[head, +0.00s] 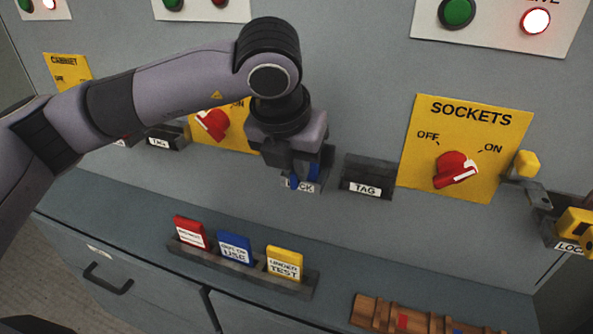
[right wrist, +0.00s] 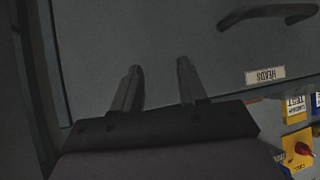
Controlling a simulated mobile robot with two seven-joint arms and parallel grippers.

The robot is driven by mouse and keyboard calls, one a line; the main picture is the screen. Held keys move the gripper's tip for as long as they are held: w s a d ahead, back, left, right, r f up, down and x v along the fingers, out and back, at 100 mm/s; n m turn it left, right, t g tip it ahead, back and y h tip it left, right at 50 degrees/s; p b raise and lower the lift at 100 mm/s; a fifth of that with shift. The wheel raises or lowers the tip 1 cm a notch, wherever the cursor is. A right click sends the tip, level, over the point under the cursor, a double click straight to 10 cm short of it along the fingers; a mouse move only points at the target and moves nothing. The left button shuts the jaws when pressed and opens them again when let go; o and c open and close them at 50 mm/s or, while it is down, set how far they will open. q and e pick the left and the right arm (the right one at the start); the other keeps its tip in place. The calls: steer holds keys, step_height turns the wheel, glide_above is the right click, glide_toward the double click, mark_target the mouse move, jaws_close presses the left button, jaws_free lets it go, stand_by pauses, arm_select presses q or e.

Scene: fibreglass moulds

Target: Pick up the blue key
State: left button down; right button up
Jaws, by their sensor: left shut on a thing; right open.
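My left gripper (head: 301,172) is in front of the grey panel, just right of the middle yellow switch plate, at a holder labelled LOCK (head: 300,186). It is shut on a small blue thing, most likely the blue key (head: 293,182). More blue (head: 314,171) shows right beside the fingers; I cannot tell whether it is the same thing or a padlock in the holder. The fingers hide most of it. My right gripper (right wrist: 160,68) is open and empty, in front of a grey surface.
A TAG holder (head: 367,176) and the SOCKETS plate (head: 465,145) are to the right. A yellow key-like piece (head: 527,164) and a yellow padlock (head: 576,228) are at far right. A rack (head: 240,266) of red, blue and yellow tags stands below. A handle (right wrist: 265,14) shows near my right gripper.

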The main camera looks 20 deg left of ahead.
arm_select(q)
steer(key=shift+r, duration=0.1)
step_height(320, 180, up, 20)
steer(key=p, duration=0.1)
stand_by(0.4)
stand_by(1.0)
